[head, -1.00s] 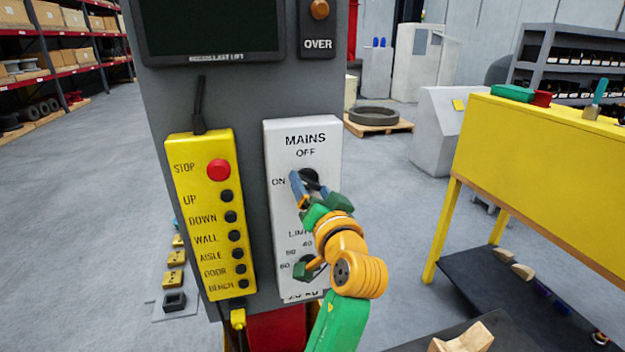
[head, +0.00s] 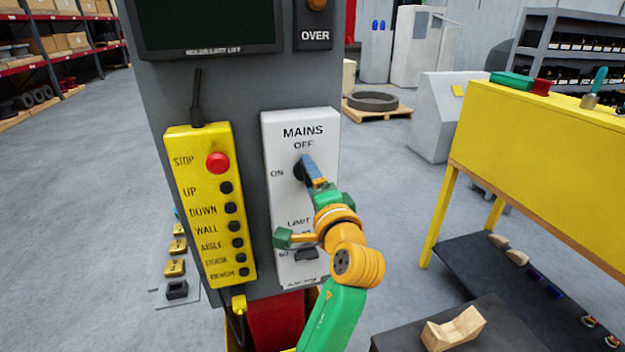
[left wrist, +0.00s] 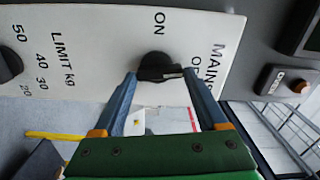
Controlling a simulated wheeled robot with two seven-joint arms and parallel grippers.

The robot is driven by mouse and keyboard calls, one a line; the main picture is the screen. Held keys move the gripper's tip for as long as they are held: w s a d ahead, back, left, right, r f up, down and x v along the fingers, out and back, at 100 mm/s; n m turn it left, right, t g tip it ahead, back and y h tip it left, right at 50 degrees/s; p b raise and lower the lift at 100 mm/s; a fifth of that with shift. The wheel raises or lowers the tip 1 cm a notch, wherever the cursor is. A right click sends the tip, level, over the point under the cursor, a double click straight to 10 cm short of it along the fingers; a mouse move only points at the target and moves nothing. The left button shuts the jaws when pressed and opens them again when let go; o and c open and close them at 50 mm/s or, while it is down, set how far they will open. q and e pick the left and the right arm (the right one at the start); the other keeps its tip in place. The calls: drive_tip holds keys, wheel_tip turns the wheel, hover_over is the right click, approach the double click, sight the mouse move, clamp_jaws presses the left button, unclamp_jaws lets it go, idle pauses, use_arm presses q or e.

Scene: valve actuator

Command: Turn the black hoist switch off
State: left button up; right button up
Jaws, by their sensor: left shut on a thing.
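The black hoist switch (head: 298,172) is a rotary knob on the white MAINS panel (head: 279,130), below OFF and right of ON. My left gripper (head: 306,166) is shut on it, with one blue finger hiding part of the knob in the head view. In the left wrist view the knob (left wrist: 158,67) sits between the two blue fingertips of the gripper (left wrist: 160,74). Its white-marked end points towards the OFF lettering, which a finger partly covers. My right gripper is not in view.
A yellow pendant (head: 206,215) with a red STOP button (head: 218,162) hangs left of the panel. A LIMIT knob (head: 306,254) is below the switch, close to my wrist. A yellow bench (head: 540,150) stands at the right. Open floor lies between.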

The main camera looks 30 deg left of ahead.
use_arm(q)
drive_tip(key=shift+r+m, duration=0.25)
drive_tip(key=shift+m, duration=0.25)
drive_tip(key=o, duration=1.1)
drive_tip(key=shift+o, duration=1)
drive_tip(key=shift+a, duration=0.15)
drive_tip(key=shift+w+a+f, duration=0.1)
drive_tip(key=shift+a+f, duration=0.1)
drive_tip(key=shift+f, duration=0.05)
